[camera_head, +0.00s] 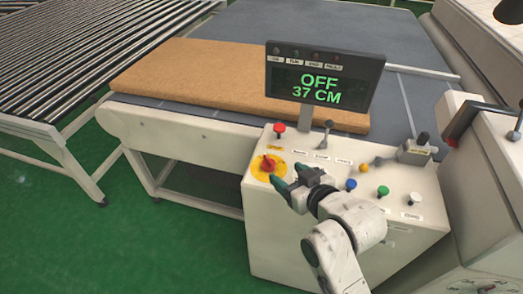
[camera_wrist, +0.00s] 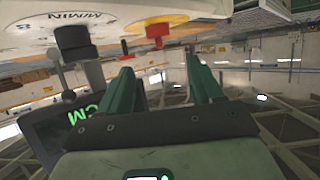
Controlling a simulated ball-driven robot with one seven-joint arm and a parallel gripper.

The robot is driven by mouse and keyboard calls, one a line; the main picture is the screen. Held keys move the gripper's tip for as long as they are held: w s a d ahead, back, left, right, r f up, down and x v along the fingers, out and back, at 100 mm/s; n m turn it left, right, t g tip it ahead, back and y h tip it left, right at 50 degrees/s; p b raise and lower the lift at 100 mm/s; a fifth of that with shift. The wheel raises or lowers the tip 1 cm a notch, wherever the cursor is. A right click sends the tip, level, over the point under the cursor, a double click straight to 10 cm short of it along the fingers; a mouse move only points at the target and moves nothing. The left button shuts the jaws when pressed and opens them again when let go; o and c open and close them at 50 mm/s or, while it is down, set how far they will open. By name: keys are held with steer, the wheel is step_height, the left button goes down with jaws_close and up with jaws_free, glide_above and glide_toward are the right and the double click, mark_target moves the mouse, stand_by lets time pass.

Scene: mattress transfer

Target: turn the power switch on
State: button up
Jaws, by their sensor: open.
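The power switch (camera_head: 267,165) is a red rotary knob on a round yellow plate at the left end of the control panel's top. In the wrist view, which looks turned over, the red knob (camera_wrist: 157,31) and its yellow plate show near the top, beyond the fingers. My gripper (camera_head: 279,175) has two green fingers and is open and empty, just right of and below the yellow plate. In the wrist view my gripper (camera_wrist: 160,65) shows a clear gap between the fingertips. The display (camera_head: 322,84) reads OFF and 37 CM.
The control panel (camera_head: 262,220) also carries a red knob (camera_head: 279,128), a tall lever (camera_head: 326,127), and yellow, blue, green and white buttons. A brown mattress (camera_head: 200,75) lies on the conveyor behind. Green floor lies open at the left.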

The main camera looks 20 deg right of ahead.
mark_target(271, 162)
steer(key=p+x, duration=0.1)
steer(key=x, duration=0.9)
steer(key=shift+w+f, duration=0.1)
steer(key=shift+w, duration=0.2)
steer(key=c, duration=1)
steer(key=shift+o, duration=0.2)
